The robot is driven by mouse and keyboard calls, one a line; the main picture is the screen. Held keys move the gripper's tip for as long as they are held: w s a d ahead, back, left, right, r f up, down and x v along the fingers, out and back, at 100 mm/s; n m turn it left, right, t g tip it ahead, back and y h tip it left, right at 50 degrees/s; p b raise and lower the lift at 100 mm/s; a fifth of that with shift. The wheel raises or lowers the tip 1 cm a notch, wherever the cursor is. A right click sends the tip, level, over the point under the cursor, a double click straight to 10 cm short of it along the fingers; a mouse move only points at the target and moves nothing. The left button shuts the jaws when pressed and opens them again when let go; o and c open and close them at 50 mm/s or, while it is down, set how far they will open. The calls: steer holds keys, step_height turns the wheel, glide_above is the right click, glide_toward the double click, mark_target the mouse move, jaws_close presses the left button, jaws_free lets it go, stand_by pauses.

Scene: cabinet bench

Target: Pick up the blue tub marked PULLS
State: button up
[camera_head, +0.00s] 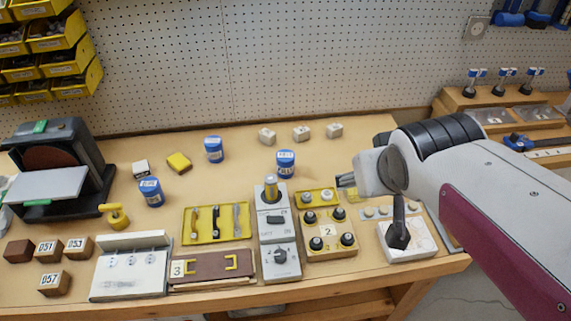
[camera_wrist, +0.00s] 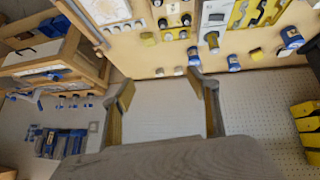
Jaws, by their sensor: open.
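Three blue tubs with white labels stand on the bench in the head view. One blue tub (camera_head: 286,170) is behind the grey switch unit, another blue tub (camera_head: 214,156) is farther back to its left, and a third blue tub (camera_head: 151,197) is at the left. Their lettering is too small to read surely, so I cannot tell which says PULLS. The wrist view shows tubs at the upper right, including one blue tub (camera_wrist: 193,58) near my right finger. My gripper (camera_head: 347,186) is open and empty, right of the tubs; its spread fingers show in the wrist view (camera_wrist: 162,92).
White blocks (camera_head: 302,133) stand behind the tubs. A yellow block (camera_head: 179,162) lies between the two left tubs. A pegboard wall (camera_head: 250,60) rises behind.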

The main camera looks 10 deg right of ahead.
steer(key=w+d+n+t, duration=0.1)
steer(key=w+d+t, duration=0.1)
steer(key=w, duration=1.1)
steer(key=n+t+y, duration=0.2)
steer(key=n+y, duration=0.4)
steer(key=y, duration=0.3)
glide_above(292, 160)
step_height(292, 160, down, 18)
steer(key=shift+r, duration=0.2)
steer(key=shift+f, duration=0.1)
steer(key=shift+f, duration=1.65)
